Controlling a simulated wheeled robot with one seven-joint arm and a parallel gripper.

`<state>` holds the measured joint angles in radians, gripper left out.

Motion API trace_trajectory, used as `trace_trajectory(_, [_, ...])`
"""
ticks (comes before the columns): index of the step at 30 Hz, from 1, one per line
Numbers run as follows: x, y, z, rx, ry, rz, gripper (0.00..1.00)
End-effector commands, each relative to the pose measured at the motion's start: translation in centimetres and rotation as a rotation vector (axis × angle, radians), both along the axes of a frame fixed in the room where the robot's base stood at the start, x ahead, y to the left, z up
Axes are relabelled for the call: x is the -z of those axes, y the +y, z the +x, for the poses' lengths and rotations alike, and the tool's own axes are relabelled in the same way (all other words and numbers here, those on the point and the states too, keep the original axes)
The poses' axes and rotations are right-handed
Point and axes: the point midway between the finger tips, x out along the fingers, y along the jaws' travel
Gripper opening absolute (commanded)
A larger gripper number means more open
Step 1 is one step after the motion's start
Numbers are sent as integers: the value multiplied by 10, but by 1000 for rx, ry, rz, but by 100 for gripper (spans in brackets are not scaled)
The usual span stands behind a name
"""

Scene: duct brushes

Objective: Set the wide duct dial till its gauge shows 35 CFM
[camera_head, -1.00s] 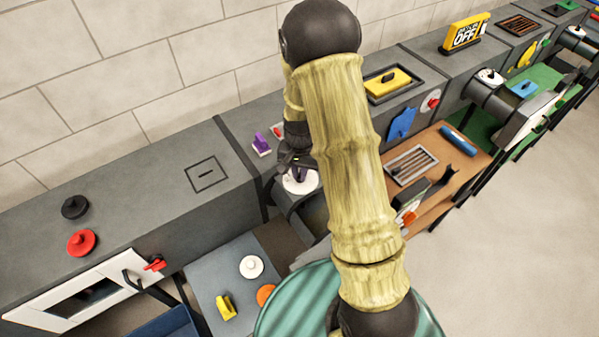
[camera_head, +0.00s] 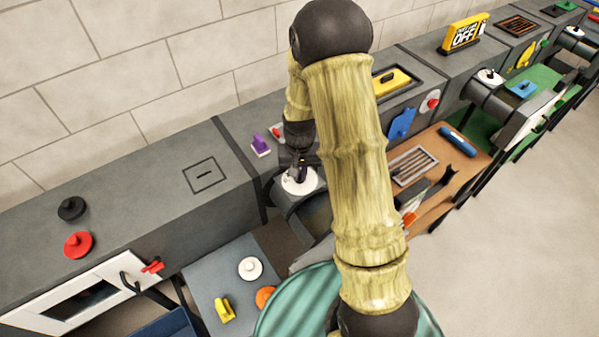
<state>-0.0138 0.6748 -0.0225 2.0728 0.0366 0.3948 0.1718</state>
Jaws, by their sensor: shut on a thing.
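A white round dial (camera_head: 290,183) sits on top of a dark, curved duct (camera_head: 284,205) at the middle of the view. My gripper (camera_head: 300,174) points down at it and is shut on its small central knob, which the fingers mostly hide. A second white dial (camera_head: 490,75) sits on a similar duct farther right, away from my gripper. I cannot tell from this view which duct is the wide one. No gauge reading in CFM is legible, and my arm covers part of the area right of the gripped dial.
My arm crosses the middle of the view. A white knob (camera_head: 250,267) and yellow piece (camera_head: 223,309) lie on a lower grey surface in front. The grey counter (camera_head: 150,190) at left has free room.

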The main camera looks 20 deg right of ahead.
Motion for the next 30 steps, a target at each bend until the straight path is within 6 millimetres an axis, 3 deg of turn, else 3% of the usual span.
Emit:
trace_trajectory(1, [-1, 0, 1, 0, -3, 0, 13])
trace_trajectory(4, [-1, 0, 1, 0, -2, 0, 32])
trace_trajectory(17, [-6, 1, 1, 0, -3, -1, 33])
trace_trajectory(23, [-31, 1, 1, -1, -6, 0, 33])
trace_trajectory(30, [-78, 1, 2, -1, -7, 0, 33])
